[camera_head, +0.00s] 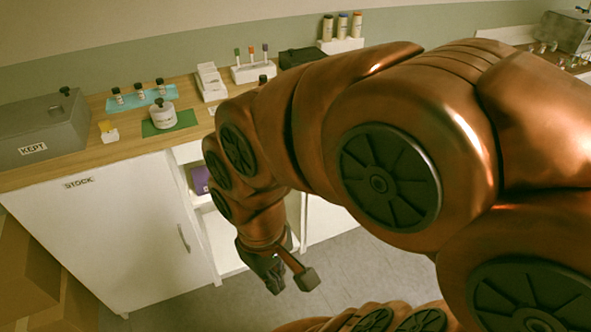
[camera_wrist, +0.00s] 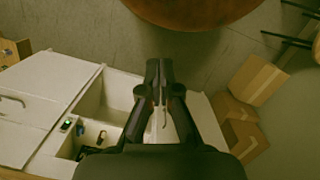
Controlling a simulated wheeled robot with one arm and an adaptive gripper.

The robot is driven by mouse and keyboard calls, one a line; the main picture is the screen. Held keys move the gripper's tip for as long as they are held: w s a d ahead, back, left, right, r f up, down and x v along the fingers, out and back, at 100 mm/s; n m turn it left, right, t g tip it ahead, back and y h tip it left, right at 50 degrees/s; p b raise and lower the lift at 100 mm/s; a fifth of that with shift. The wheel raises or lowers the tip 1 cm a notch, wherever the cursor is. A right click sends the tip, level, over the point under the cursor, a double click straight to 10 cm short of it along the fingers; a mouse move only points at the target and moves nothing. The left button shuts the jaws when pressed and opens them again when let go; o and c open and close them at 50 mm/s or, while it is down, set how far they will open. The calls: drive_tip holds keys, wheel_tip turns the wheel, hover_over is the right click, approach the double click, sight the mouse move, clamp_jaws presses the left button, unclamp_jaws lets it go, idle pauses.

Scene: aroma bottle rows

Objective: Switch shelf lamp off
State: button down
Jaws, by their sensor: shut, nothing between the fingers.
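My gripper (camera_wrist: 158,66) is shut and empty; its dark fingers point away from the wrist camera. In the head view my gripper (camera_head: 274,284) hangs low in front of the open white shelves (camera_head: 199,217), below the counter. In the wrist view a small dark box with a green lit spot (camera_wrist: 66,125) sits at the edge of an open compartment, left of my gripper and apart from it. It may be the lamp's switch; I cannot tell. The lamp itself is not clearly seen, and my arm hides part of the shelves in the head view.
The wooden counter (camera_head: 100,153) holds bottles, a white jar (camera_head: 163,115) on a green mat, and a grey KEPT box (camera_head: 43,130). The STOCK cabinet door (camera_head: 110,235) is shut. Cardboard boxes (camera_wrist: 258,80) stand right in the wrist view. Grey floor (camera_head: 365,255) shows clear in front.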

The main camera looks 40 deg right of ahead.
drive_tip(key=w+d+f+n+t+h+b, duration=0.1)
drive_tip(key=w+d+f+n+t+b, duration=0.35)
drive_tip(key=w+d+f+b, duration=0.7)
drive_tip(key=w+d+f+n+t+h+b, duration=0.1)
drive_tip(key=w+d+f+n+t+b, duration=0.2)
drive_tip(key=w+d+f+t+b, duration=0.7)
drive_tip(key=w+d+f+n+h+b, duration=0.3)
drive_tip(key=w+d+f+b, duration=0.5)
drive_tip(key=b, duration=0.9)
drive_tip(key=s+d+n+t+h+b, duration=0.1)
drive_tip(key=s+d+n+t+b, duration=0.2)
drive_tip(key=d+b, duration=0.6)
drive_tip(key=shift+s+t, duration=1.05)
drive_tip(key=shift+t, duration=0.2)
drive_tip(key=shift+w+d+n, duration=0.1)
drive_tip(key=shift+n, duration=0.15)
drive_tip(key=p+x, duration=1.1)
drive_tip(key=x, duration=0.2)
drive_tip(key=shift+w+d, duration=0.2)
drive_tip(key=shift+w, duration=0.1)
